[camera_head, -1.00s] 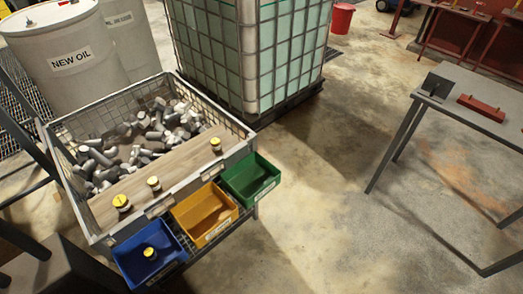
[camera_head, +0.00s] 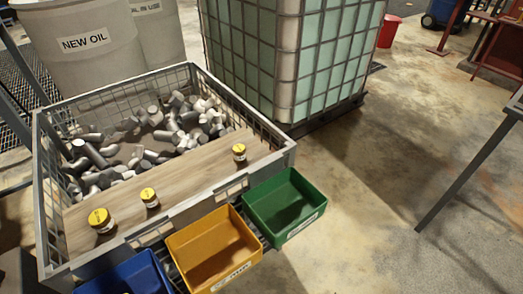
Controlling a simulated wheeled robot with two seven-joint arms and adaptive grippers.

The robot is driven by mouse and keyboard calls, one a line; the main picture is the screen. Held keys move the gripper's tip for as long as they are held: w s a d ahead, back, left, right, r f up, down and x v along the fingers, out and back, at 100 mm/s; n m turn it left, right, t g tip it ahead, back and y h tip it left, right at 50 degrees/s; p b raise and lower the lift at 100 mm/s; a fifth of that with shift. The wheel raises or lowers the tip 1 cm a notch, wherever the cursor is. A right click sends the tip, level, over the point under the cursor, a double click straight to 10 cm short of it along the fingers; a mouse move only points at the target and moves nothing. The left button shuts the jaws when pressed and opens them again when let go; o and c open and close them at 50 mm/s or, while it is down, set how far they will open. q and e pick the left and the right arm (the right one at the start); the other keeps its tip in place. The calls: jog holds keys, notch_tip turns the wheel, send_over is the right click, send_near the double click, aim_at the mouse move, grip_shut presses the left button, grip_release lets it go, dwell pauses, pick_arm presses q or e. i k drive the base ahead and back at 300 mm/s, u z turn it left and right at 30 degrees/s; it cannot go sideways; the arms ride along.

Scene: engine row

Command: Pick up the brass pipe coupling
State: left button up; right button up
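Three small round pieces with yellow tops stand upright on a wooden board (camera_head: 190,184) along the front of a wire-mesh crate. One (camera_head: 101,220) is at the board's left end, one (camera_head: 150,198) a little right of it, and one (camera_head: 239,153) near the right end. Their sides look pale or brassy with dark parts. They are too small for me to tell which is the brass pipe coupling. Neither of my grippers is in view.
The grey crate (camera_head: 270,163) holds many grey metal fittings (camera_head: 155,135) behind the board. Blue (camera_head: 128,276), yellow (camera_head: 215,248) and green (camera_head: 285,205) bins hang along its front. A caged tank (camera_head: 325,60) stands behind right. The floor at right is open, with a table leg (camera_head: 465,175).

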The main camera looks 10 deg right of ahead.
aim_at(239, 150)
jog(key=u, duration=0.55)
jog(key=k, duration=0.65)
jog(key=z, duration=0.4)
jog(key=i, duration=1.2)
jog(key=u, duration=0.15)
